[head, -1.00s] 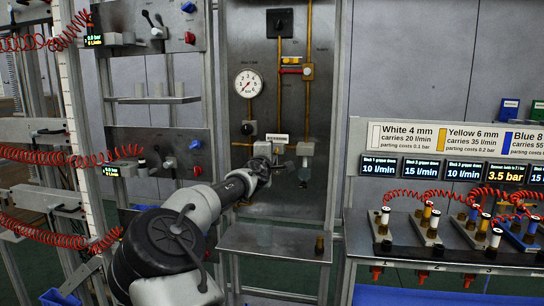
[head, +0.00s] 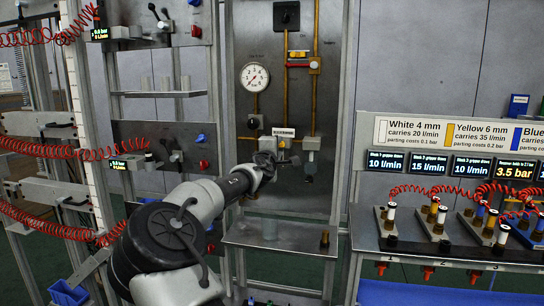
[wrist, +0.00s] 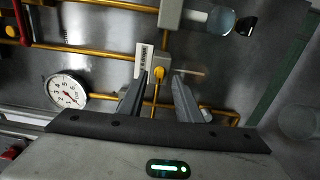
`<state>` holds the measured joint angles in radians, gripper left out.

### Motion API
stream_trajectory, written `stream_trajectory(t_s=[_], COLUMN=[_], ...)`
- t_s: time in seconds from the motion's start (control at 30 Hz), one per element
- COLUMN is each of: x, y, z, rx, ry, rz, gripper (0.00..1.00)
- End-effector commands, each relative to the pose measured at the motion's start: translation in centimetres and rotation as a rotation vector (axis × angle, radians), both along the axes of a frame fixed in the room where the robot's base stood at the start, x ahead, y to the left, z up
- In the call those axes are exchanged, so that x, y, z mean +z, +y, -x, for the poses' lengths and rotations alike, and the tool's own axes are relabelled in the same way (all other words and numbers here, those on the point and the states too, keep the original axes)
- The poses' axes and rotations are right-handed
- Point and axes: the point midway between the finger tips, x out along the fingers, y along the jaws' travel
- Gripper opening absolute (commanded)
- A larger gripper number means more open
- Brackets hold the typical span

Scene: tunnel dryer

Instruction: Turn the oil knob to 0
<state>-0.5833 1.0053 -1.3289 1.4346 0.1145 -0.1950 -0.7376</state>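The metal panel with pipes (head: 290,105) stands upright in front of me. My gripper (head: 268,160) is at its lower middle, below a small white label (head: 283,132). In the wrist view my gripper (wrist: 158,92) has two grey fingers apart, with a small yellow rounded piece (wrist: 158,73) showing between them. I cannot tell whether this is the oil knob or whether a finger touches it. A black knob (head: 253,123) sits below the round gauge (head: 254,76). A grey block with a bowl (head: 312,149) is right of my gripper. No scale or 0 mark is legible.
A shelf (head: 275,234) juts out below the panel, with a small brass piece (head: 324,240). A bench with coloured fittings and red coils (head: 440,240) stands at the right. Frames with red coiled hoses (head: 60,150) stand at the left. Yellow pipes (wrist: 100,50) run close around my gripper.

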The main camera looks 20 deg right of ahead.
Motion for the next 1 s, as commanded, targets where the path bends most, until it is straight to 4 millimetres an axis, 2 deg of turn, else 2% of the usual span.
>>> stream_trajectory(t_s=[0.4, 0.6, 0.8, 1.0], x=[-0.1, -0.1, 0.0, 0.0], y=[5.6, 7.8, 9.0, 9.2], z=[7.9, 11.4, 13.3, 13.7], rx=[0.004, 0.002, 0.001, 0.0], ry=[0.002, 0.001, 0.001, 0.0], rz=[-0.001, -0.001, 0.001, 0.0], gripper=[0.31, 0.31, 0.31, 0.31])
